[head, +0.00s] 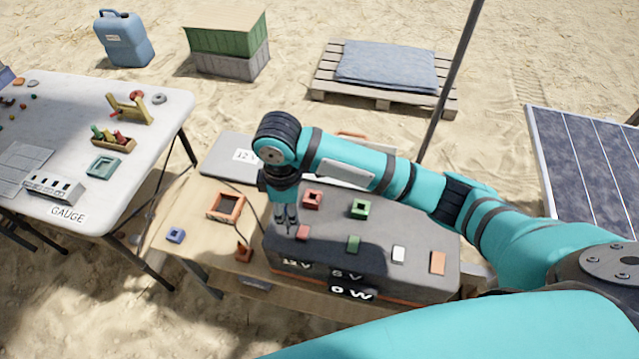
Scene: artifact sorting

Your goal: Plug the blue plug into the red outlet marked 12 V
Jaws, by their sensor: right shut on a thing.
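My right gripper (286,222) points down over the left part of a dark grey box (330,228). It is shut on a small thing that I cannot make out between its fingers. A small red piece (303,232) is just right of the fingertips on the box. A red square socket-like piece (312,199) and a green one (360,208) sit farther back on the box. A small blue square piece (175,235) lies on the wooden table to the left; I cannot tell if it is the plug. White labels on the box front look upside down. My left gripper is out of view.
The wooden table (160,248) also holds an orange-red open frame (225,207) and a small dark red piece (243,252). A green piece (353,244), white piece (398,254) and orange piece (437,262) are on the box. A white gauge table (140,155) stands left.

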